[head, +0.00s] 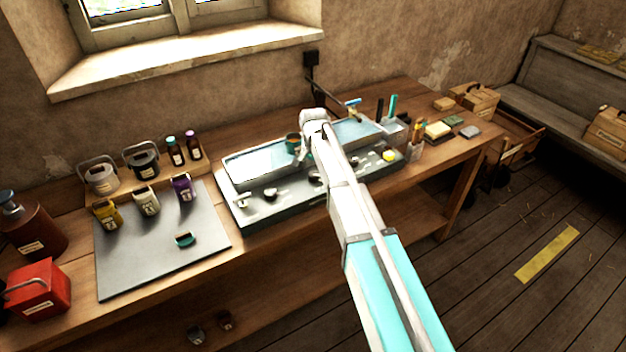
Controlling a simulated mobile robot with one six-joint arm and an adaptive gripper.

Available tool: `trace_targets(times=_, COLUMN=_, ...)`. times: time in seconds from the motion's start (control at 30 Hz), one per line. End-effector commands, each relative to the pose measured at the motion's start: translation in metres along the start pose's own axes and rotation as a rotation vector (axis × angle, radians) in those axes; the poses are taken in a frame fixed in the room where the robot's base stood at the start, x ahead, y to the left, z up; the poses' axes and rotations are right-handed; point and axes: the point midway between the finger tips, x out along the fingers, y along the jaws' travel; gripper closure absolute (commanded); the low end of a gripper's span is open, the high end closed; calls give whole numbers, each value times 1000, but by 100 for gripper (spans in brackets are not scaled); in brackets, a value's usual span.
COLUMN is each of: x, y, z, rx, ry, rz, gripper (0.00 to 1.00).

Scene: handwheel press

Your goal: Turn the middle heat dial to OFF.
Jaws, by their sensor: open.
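A long grey heating unit (290,211) with pale blue-grey tops stands on the wooden bench, with a row of knobs along its front. A dark knob near the middle of the row (315,178) shows just left of my arm and is partly covered by it. Its pointer and any OFF mark are too small to read. My gripper (308,156) is over the middle of the unit, above and behind the knobs. Its fingers are small and partly hidden by my arm. It looks apart from the knobs.
A yellow round thing (389,156) is at the unit's right. Tools and blocks stand right. The floor at right is mostly clear.

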Motion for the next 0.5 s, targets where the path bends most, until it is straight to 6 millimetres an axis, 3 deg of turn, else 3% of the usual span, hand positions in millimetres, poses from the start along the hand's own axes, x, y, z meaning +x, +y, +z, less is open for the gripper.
trace_targets(times=0.2, x=17, y=0, z=0, rx=1, ry=0, rz=0, gripper=13)
trace_targets(times=0.5, x=23, y=1, z=-1, rx=1, ry=0, rz=0, gripper=13)
